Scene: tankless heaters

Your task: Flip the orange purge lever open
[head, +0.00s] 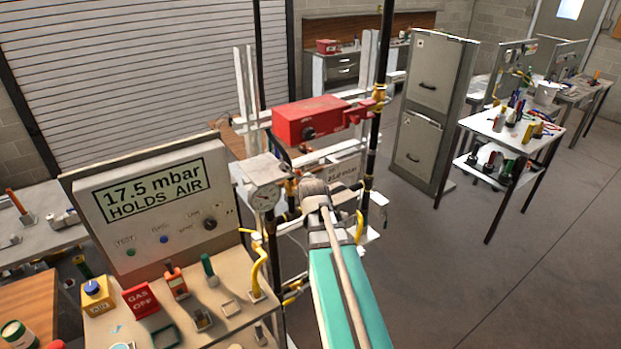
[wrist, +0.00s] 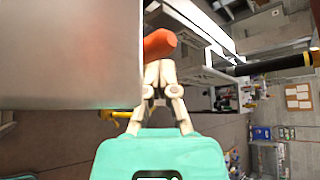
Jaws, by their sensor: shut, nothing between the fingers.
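An orange rounded piece (wrist: 160,43), which looks like the purge lever, shows in the wrist view just beyond my fingertips. Part of it is hidden behind a large grey box face (wrist: 70,55). My gripper (wrist: 158,72) is shut and empty, with its tips at or very near the orange piece; I cannot tell if they touch. In the head view my gripper (head: 314,188) reaches in at the pipework beside a round gauge (head: 264,198). My own arm and gripper hide the orange lever there.
A red box (head: 312,119) sits on the rack above my gripper. A dark vertical pipe (head: 378,110) stands just right. A panel (head: 150,205) reading "17.5 mbar HOLDS AIR" stands left, above a bench of tools. The floor (head: 470,285) at right is clear.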

